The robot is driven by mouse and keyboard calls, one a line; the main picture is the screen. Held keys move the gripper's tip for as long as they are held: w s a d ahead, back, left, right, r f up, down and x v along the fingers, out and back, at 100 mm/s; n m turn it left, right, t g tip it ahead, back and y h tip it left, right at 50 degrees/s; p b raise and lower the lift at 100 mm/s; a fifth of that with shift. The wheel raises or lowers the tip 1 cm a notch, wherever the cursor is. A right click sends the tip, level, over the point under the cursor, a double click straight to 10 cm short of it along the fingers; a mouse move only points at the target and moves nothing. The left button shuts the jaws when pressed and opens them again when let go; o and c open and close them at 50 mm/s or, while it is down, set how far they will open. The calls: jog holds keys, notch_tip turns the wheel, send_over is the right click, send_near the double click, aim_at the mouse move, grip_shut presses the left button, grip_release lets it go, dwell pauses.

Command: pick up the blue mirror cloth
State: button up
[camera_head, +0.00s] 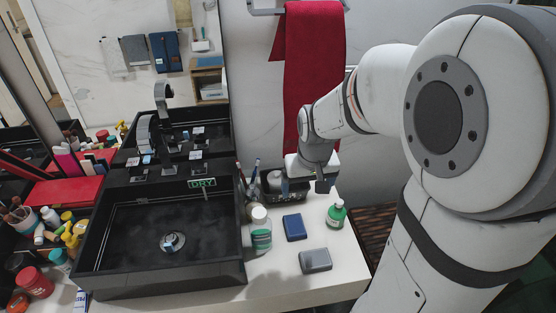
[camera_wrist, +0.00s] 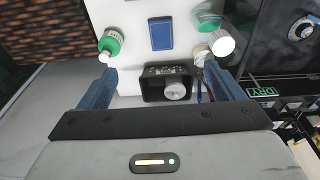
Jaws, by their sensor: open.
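The blue mirror cloth (camera_head: 294,227) appears to be the flat, folded dark blue rectangle on the white counter, right of the sink. It also shows at the top middle of the wrist view (camera_wrist: 161,33), beyond my fingertips. My gripper (camera_head: 322,184) hangs above the back of the counter, behind the cloth and apart from it. In the wrist view its two blue-grey fingers (camera_wrist: 160,88) are spread wide with nothing held between them. A black caddy (camera_wrist: 153,84) lies below the gap between the fingers.
A green bottle (camera_head: 336,214) stands right of the cloth, and a white-capped jar (camera_head: 260,230) stands left. A grey folded block (camera_head: 315,261) lies in front. The black sink (camera_head: 150,240) is further left. A red towel (camera_head: 312,70) hangs behind my wrist.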

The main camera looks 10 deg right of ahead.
jog(key=w+f+g, duration=0.1)
jog(key=w+f, duration=0.5)
jog(key=f, duration=0.4)
send_over(295, 224)
jog(key=shift+g, duration=0.4)
notch_tip(295, 224, down, 9)
jog(key=shift+f, duration=0.2)
jog(key=shift+f+p, duration=1.5)
jog(key=shift+f, duration=2.5)
jog(key=c, duration=1.1)
